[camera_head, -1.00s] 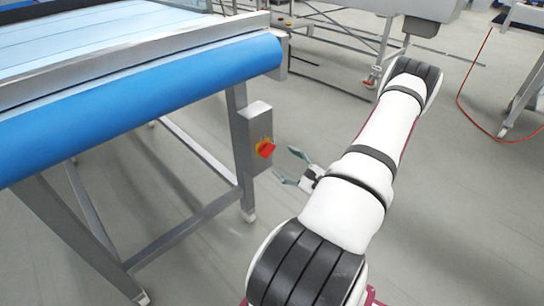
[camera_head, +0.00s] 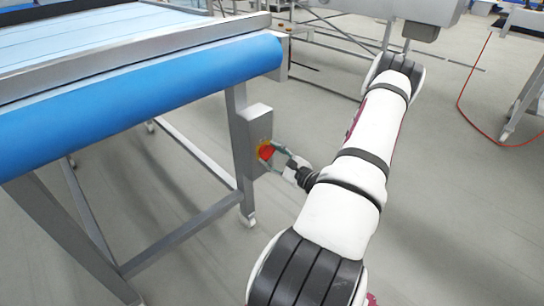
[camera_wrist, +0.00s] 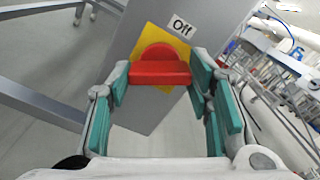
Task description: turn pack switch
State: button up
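The pack switch is a red rotary knob (camera_head: 266,152) on a yellow plate, mounted on a grey box (camera_head: 254,127) on the conveyor's leg. In the wrist view the red knob (camera_wrist: 160,68) sits on the yellow plate (camera_wrist: 186,47), with an "Off" label (camera_wrist: 181,25) beside it. My gripper (camera_head: 276,153) reaches the switch from the right. In the wrist view my gripper (camera_wrist: 160,82) has its green-padded fingers apart, one on each side of the knob. Small gaps seem to show between fingertips and knob; contact is hard to tell.
The conveyor with its blue belt (camera_head: 130,92) stands at the left on grey legs (camera_head: 190,222). A red hose (camera_head: 466,112) lies on the floor at the right. Other metal equipment stands at the back. The floor below the switch box is clear.

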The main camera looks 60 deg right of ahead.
jog(key=shift+m+p, duration=0.3)
jog(key=shift+p, duration=0.05)
jog(key=shift+c, duration=0.2)
jog(key=m+p, duration=0.2)
jog(key=shift+m, duration=0.3)
jog(key=shift+m+p, duration=0.7)
jog(key=shift+m, duration=0.8)
jog(key=o, duration=1.1)
jog(key=shift+o, duration=0.2)
jog(key=v, duration=1.2)
jog(key=shift+f, duration=0.1)
